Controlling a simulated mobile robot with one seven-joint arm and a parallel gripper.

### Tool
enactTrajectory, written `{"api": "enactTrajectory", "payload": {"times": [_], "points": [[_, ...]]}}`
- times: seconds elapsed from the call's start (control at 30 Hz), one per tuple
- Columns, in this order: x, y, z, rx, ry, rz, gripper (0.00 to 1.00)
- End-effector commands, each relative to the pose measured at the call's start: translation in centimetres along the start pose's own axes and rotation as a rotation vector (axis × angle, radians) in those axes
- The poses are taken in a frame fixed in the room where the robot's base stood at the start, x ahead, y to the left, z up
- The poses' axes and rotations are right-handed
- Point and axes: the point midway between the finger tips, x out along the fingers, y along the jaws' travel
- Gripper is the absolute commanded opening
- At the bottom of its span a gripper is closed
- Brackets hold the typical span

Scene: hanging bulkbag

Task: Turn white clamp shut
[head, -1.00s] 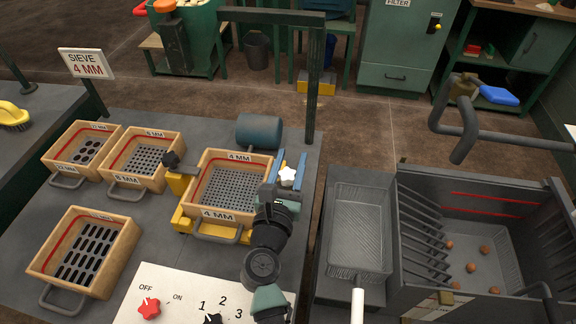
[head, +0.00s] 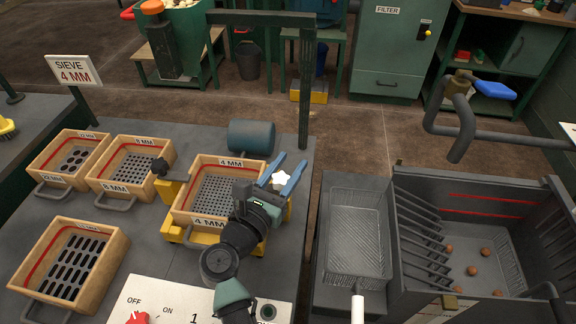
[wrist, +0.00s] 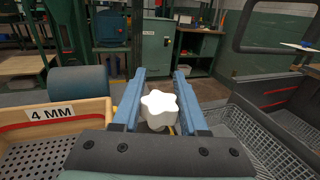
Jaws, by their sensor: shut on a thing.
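The white clamp (head: 279,181), a lobed star-shaped knob, is at the right side of the yellow holder (head: 172,234) around the 4 MM sieve. In the wrist view the white clamp (wrist: 159,105) sits between the two blue fingers of my gripper (wrist: 158,90), which is shut on it. The fingers reach past the knob on both sides. In the head view my gripper (head: 279,171) comes from the front, its blue fingers pointing to the upper right. The clamp's lower part is mostly hidden.
The 4 MM sieve (head: 219,160) lies left of the gripper, with a blue-grey cylinder (head: 251,137) behind it. Other sieves (head: 70,265) lie further left. A dark upright post (head: 306,90) stands behind. A grey mesh tray (head: 355,267) is to the right.

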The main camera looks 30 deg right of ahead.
Motion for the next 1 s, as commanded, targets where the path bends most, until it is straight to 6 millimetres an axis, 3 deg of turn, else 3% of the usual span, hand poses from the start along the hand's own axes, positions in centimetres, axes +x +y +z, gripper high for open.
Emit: {"api": "enactTrajectory", "payload": {"times": [0.03,0.07,0.23,0.63,1.0], "points": [[0.0,-0.1,0.0,0.000,0.001,-0.001,0.00],[0.0,-0.1,0.0,0.000,0.001,-0.001,0.45],[0.0,-0.1,0.0,0.000,0.001,-0.001,0.73],[-0.9,0.0,-0.1,-0.001,0.000,0.002,0.73],[-8.6,0.1,-0.1,-0.001,0.001,0.005,0.73]]}}
